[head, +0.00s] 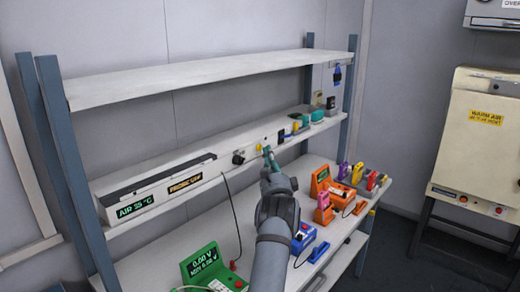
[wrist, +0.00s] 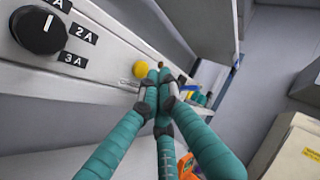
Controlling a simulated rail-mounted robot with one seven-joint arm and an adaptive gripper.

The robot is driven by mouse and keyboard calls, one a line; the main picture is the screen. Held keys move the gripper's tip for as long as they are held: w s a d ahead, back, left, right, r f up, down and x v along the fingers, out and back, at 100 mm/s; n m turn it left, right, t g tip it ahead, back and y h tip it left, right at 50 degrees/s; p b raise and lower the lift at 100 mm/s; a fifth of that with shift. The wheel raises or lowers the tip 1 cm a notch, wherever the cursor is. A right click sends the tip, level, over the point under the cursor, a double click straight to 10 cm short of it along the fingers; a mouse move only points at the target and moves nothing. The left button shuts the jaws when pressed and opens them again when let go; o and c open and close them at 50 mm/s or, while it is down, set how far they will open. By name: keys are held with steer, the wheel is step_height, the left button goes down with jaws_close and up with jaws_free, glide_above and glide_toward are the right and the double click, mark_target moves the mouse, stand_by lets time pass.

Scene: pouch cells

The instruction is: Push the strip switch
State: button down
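The strip is the pale panel (head: 215,170) along the front of the middle shelf. It carries a black rotary knob (head: 238,158), marked 2A and 3A in the wrist view (wrist: 38,30), and a round yellow button (wrist: 140,69). No part is clearly labelled as the strip switch. My gripper (wrist: 157,82) has teal fingers with their tips together, with nothing visible between them. The tips are close to the panel just beside the yellow button; I cannot tell whether they touch it. The fingers hide part of the panel behind them. In the head view my gripper (head: 268,153) is at the panel.
Small coloured items, including a green one (head: 317,115), sit at the shelf's right end. Below, the bench holds a green meter (head: 207,270), an orange device (head: 322,180) and a blue device (head: 303,238). A warm-air cabinet (head: 475,150) stands at right.

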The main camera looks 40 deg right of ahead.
steer(key=shift+w, duration=0.15)
steer(key=shift+w+a, duration=0.1)
steer(key=shift+w, duration=0.2)
steer(key=shift+w+a+b, duration=0.15)
steer(key=shift+w+b, duration=0.2)
steer(key=shift+w, duration=0.05)
stand_by(0.9)
steer(key=shift+s+d+b, duration=0.2)
steer(key=shift+s+b, duration=0.25)
steer(key=shift+s, duration=0.35)
steer(key=s+b, duration=0.1)
steer(key=s, duration=0.1)
steer(key=s+d+b, duration=0.1)
steer(key=s, duration=0.1)
steer(key=shift+s+d, duration=0.1)
steer(key=shift+s, duration=0.3)
